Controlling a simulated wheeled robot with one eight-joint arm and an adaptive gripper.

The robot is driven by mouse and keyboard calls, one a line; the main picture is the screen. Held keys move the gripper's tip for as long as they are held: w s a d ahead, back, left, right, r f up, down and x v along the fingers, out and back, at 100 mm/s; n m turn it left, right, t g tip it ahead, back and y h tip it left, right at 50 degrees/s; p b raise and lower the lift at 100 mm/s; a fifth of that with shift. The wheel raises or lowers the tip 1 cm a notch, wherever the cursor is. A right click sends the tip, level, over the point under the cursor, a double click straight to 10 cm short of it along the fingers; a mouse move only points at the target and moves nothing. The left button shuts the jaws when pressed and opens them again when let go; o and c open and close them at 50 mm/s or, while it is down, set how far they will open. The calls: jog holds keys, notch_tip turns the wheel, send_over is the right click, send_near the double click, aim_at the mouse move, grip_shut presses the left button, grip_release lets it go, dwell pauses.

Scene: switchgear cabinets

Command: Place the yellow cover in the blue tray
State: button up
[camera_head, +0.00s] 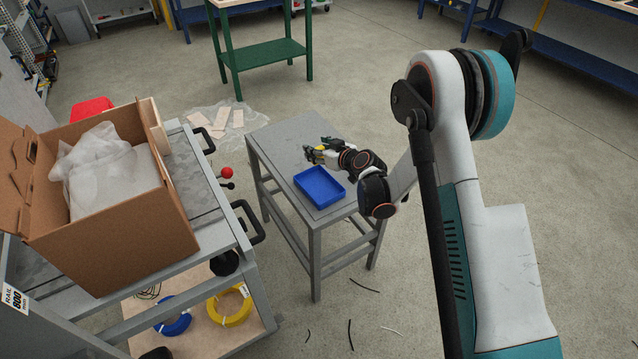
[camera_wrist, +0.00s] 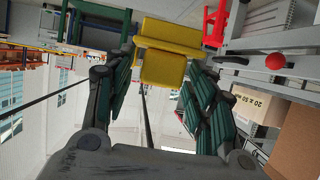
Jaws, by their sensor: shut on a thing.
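The yellow cover (camera_wrist: 163,66) is in the wrist view, between my gripper's fingertips (camera_wrist: 163,72), and my gripper is shut on it. In the head view my gripper (camera_head: 322,150) is above the grey table, beyond the blue tray as seen from the camera. Only a small bit of the yellow cover (camera_head: 315,157) shows there. The blue tray (camera_head: 320,186) lies on the near part of the grey table (camera_head: 268,138) and looks empty. The cover is apart from the tray, and its height above the table is hard to tell.
A grey bench (camera_head: 205,205) with a large open cardboard box (camera_head: 118,238) stands at the left. Its black handles and red knob (camera_head: 227,172) stick out towards the table. A green table (camera_head: 268,52) stands behind. Black cable scraps lie on the floor in front.

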notch_tip(320, 180, down, 13)
jog(key=b, duration=0.4)
jog(key=shift+f, duration=0.1)
jog(key=shift+f, duration=0.15)
jog(key=o, duration=0.8)
